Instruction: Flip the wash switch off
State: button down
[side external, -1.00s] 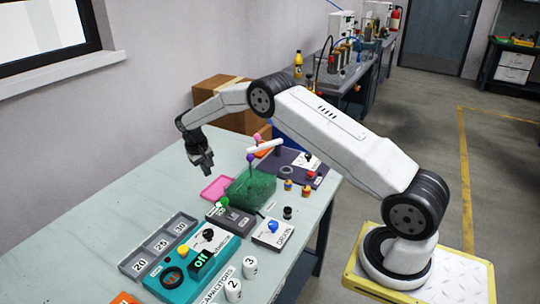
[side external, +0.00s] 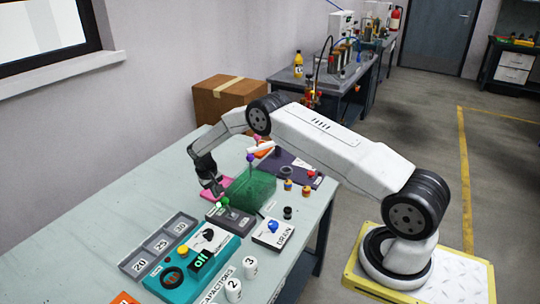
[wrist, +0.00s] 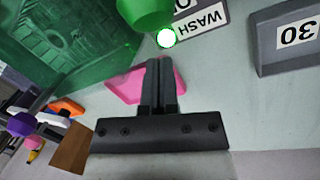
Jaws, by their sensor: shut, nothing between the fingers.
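The wash switch has a green ball-shaped handle (wrist: 145,12) at the top of the wrist view, with a lit white lamp (wrist: 167,38) and an upside-down WASH label (wrist: 202,25) beside it. In the side view the green handle (side external: 224,201) stands at the far end of a dark grey switch box (side external: 236,222). My gripper (side external: 219,193) is shut and empty, pointing down close beside the green handle. In the wrist view my gripper (wrist: 160,62) shows its fingers together, just short of the lamp. I cannot tell whether it touches the switch.
A green translucent bin (side external: 258,188) stands right of my gripper, with a pink tray (side external: 207,184) behind it. A grey compartment tray (side external: 158,243), a teal meter (side external: 190,272) and a DRAIN box (side external: 272,235) are nearer the camera. The table's left side is clear.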

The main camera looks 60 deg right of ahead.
aim_at(227, 198)
jog(key=shift+s+a+r, duration=0.3)
jog(key=shift+s+a, duration=0.05)
jog(key=shift+s, duration=0.3)
jog(key=shift+s+a+r, duration=0.3)
jog(key=shift+s+a, duration=0.05)
jog(key=shift+s, duration=0.3)
jog(key=shift+s+r+t, duration=0.4)
jog(key=shift+s+t, duration=0.25)
jog(key=shift+t, duration=0.25)
dwell(0.5)
jog(key=shift+s+r+t, duration=0.2)
jog(key=shift+s+t, duration=0.45)
jog(key=shift+t, duration=0.15)
jog(key=shift+s+a+t, duration=0.25)
jog(key=shift+s+t, duration=0.25)
jog(key=shift+t, duration=0.7)
jog(key=shift+s+d+r+m+t, duration=0.25)
jog(key=shift+s+m+t, duration=0.1)
jog(key=shift+t, duration=0.35)
jog(key=shift+s, duration=1.6)
